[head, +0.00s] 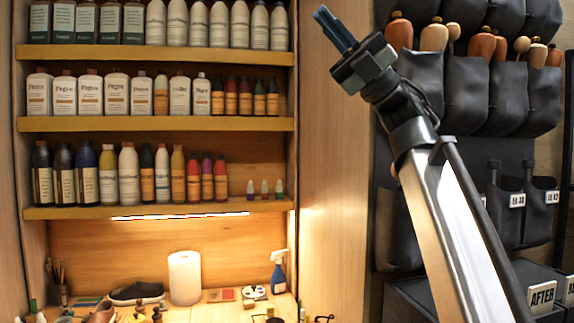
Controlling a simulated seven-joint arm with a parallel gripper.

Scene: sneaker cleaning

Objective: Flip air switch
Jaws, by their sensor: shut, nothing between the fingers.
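My gripper (322,14) is raised high in the head view, in front of the wooden side panel (335,150) of the cabinet. Its dark blue fingers are together and empty, pointing up and to the left. It touches nothing that I can see. I cannot clearly make out an air switch. A small black fitting (325,318) shows at the bottom edge, low on the side panel, far below my gripper; it is too small and cut off to tell what it is.
Wooden shelves (160,124) with bottles stand at left. The workbench below holds a paper towel roll (184,278), a dark shoe (135,293), a blue spray bottle (278,273) and small items.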

